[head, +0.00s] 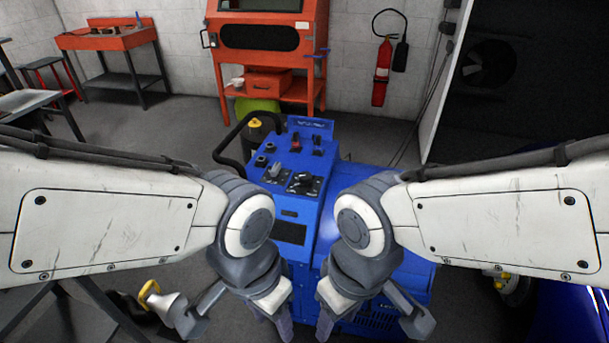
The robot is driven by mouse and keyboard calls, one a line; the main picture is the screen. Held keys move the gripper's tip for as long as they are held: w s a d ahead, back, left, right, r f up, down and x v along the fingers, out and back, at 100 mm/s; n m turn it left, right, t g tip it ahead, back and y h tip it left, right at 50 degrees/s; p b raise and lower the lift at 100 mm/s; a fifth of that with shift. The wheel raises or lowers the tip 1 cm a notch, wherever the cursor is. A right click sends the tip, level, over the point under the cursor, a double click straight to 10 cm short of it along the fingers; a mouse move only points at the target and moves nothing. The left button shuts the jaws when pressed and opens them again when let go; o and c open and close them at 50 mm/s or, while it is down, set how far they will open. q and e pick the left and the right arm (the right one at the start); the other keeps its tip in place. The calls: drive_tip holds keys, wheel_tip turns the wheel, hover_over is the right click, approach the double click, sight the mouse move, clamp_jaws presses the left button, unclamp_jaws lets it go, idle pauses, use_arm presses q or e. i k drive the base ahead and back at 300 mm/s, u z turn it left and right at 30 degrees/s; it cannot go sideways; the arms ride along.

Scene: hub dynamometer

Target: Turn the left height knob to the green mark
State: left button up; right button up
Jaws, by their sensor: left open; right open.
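A blue control console (290,235) stands in front of me, between my two arms. On its sloped top are two larger knobs, a left one (274,171) with a grey handle and a right one (302,182) that is dark. I cannot tell from labels which is the left height knob. No green mark can be made out at this size. My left gripper (236,318) is open and empty, below and in front of the console top. My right gripper (372,322) is open and empty in front of the blue housing. Neither touches a knob.
Smaller controls, including a red switch (295,141), sit further back on the console. A black curved handle (226,143) rises at its left. An orange cabinet (268,45), a fire extinguisher (382,72) and an orange bench (108,38) stand behind. Space above the console is clear.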

sight(304, 181)
drive_tip(key=u, duration=0.25)
drive_tip(key=i, duration=1.15)
drive_tip(key=z, duration=0.35)
